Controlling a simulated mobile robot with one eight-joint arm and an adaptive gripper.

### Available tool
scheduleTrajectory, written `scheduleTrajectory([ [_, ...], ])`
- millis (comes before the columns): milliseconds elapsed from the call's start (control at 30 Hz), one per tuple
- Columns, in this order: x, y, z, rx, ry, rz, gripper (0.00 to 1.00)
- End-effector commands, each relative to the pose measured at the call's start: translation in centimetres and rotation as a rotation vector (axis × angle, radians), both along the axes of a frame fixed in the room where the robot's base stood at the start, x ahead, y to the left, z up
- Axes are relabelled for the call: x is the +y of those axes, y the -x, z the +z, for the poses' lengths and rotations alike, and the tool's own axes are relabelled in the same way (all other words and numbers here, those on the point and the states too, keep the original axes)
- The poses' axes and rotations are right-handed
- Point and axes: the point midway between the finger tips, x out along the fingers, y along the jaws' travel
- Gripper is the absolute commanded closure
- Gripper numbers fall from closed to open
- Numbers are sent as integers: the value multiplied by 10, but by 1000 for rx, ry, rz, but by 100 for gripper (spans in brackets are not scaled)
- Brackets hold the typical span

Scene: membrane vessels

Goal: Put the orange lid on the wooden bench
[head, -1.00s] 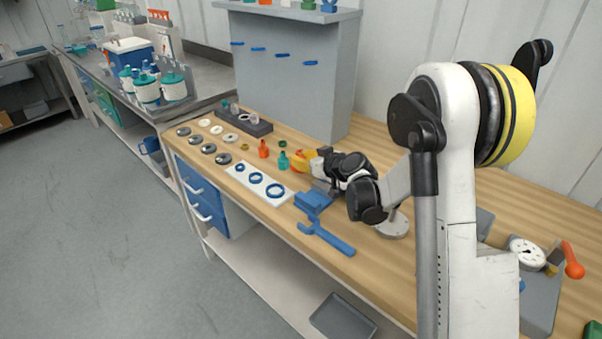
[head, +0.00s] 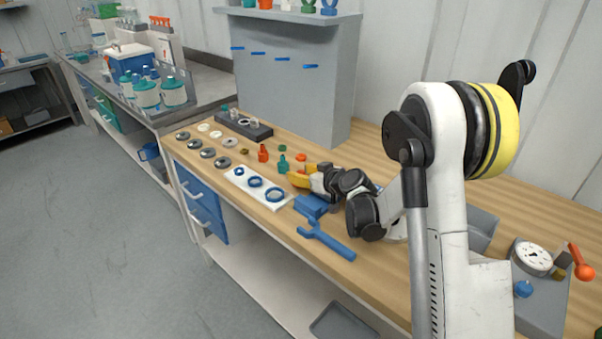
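The small orange lid (head: 301,157) lies on the wooden bench (head: 395,262), just behind my gripper and near the orange and teal vessels. My gripper (head: 297,176) has yellow fingers. They are spread apart with nothing visible between them, low over the bench and on the near side of the lid. The gap between gripper and lid is small, and I cannot tell exactly how wide it is.
An orange vessel (head: 263,153) and a teal vessel (head: 283,164) stand left of my gripper. A white board with blue rings (head: 238,182), a blue block (head: 311,206) and a blue wrench (head: 326,241) lie in front. A gauge (head: 533,258) is at right.

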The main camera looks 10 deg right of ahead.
Motion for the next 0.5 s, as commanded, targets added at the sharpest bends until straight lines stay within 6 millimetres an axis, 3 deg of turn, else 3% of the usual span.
scheduleTrajectory([
  [233, -3, 7, 8, 0, -1, -1, 58],
  [500, -25, 58, 32, 0, -1, -4, 58],
])
